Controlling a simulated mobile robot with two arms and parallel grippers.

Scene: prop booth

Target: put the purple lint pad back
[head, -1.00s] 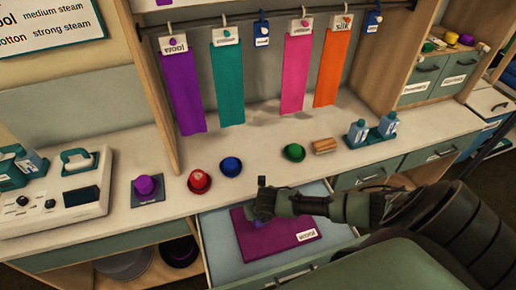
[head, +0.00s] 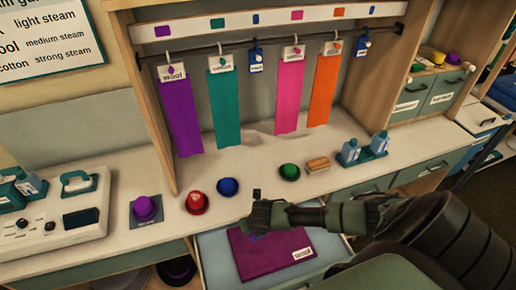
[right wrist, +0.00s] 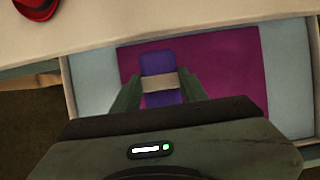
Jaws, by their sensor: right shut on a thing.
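The purple lint pad (right wrist: 158,64), a small block with a beige band around it, is between the fingers of my right gripper (right wrist: 160,88) in the right wrist view. The gripper is shut on it. Below the pad lies a flat magenta-purple cloth (head: 275,256) with a white label in the drawer. My left gripper is not in view.
Purple (head: 146,208), red (head: 196,202), blue (head: 228,187) and green (head: 289,172) hats stand on the counter (head: 250,155). An iron station (head: 70,210) is at left. Coloured cloth strips hang behind.

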